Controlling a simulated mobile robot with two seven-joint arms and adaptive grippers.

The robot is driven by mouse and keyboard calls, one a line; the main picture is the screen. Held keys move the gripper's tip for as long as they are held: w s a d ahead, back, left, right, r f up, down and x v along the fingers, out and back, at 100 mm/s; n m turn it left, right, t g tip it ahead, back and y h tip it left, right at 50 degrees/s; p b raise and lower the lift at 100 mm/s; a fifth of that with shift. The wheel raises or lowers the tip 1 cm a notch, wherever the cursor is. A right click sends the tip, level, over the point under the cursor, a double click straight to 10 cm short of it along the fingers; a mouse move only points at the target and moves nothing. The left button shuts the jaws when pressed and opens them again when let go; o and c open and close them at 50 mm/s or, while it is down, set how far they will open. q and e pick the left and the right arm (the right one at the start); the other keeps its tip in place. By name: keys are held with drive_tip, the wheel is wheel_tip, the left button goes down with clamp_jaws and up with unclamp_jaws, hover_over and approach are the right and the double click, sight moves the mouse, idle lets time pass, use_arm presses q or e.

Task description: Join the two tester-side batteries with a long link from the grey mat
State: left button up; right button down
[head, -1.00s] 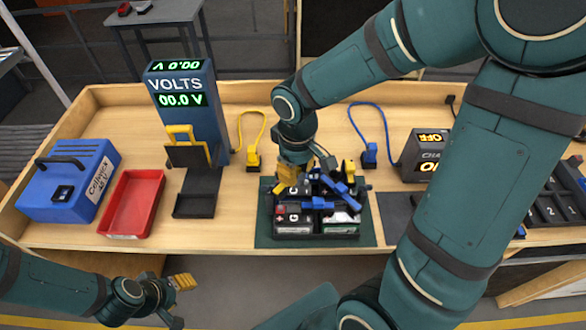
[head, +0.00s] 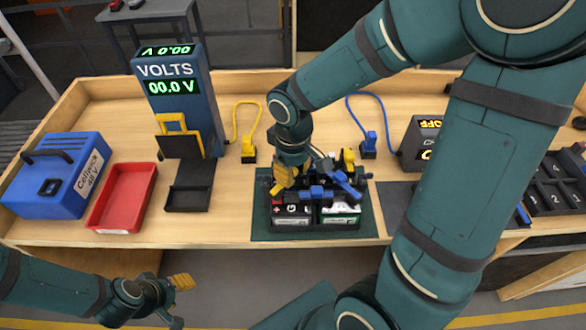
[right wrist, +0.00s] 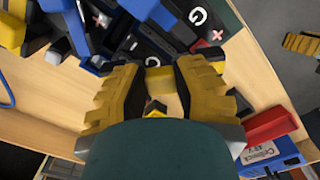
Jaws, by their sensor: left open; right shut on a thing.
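Black batteries stand close together on a dark green mat (head: 262,228). My right gripper (head: 287,178) is low over the left side of the batteries. In the right wrist view its fingers (right wrist: 160,84) are shut on a small yellow piece (right wrist: 159,77), mostly hidden. My left gripper (head: 177,301) is open and empty in front of the table.
The voltage tester (head: 180,95) stands at the left, beside a red tray (head: 122,197) and a blue case (head: 55,177). A yellow-cabled plug (head: 249,149) and a blue-cabled plug (head: 369,146) stand behind. The grey mat (head: 393,205) lies right, partly behind my right arm.

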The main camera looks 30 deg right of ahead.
drive_tip(key=shift+f+b, duration=1.05)
drive_tip(key=shift+f, duration=0.1)
drive_tip(key=c, duration=0.7)
unclamp_jaws()
drive_tip(key=shift+c, duration=0.2)
wheel_tip(320, 180, up, 12)
